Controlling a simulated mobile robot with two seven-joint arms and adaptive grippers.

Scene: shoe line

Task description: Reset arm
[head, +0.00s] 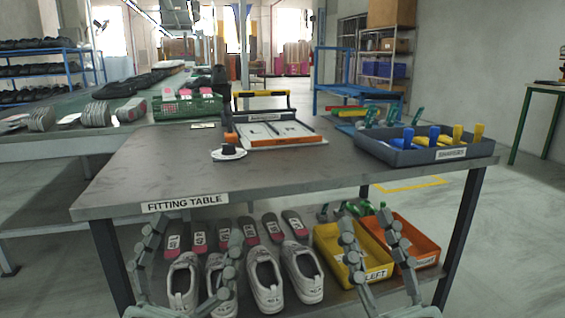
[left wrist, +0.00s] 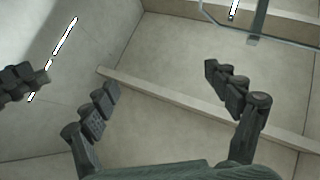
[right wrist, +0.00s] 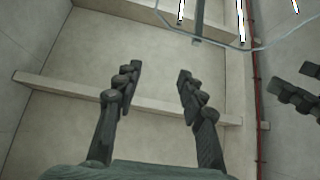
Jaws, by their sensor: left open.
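My left gripper (head: 198,228) is in front of the fitting table at lower left, its fingers pointing up and spread wide. The left wrist view shows its fingers (left wrist: 162,80) apart with nothing between them. My right gripper (head: 366,220) is further right in front of the table, also pointing up. Its fingers (right wrist: 160,70) are closer together but apart, with nothing between them. Both wrist views look up at the ceiling. The fitting table (head: 300,178) stands behind the grippers.
White shoes (head: 265,280), a yellow bin (head: 352,252) and an orange bin (head: 410,240) sit on the lower shelf. The table's front middle is clear.

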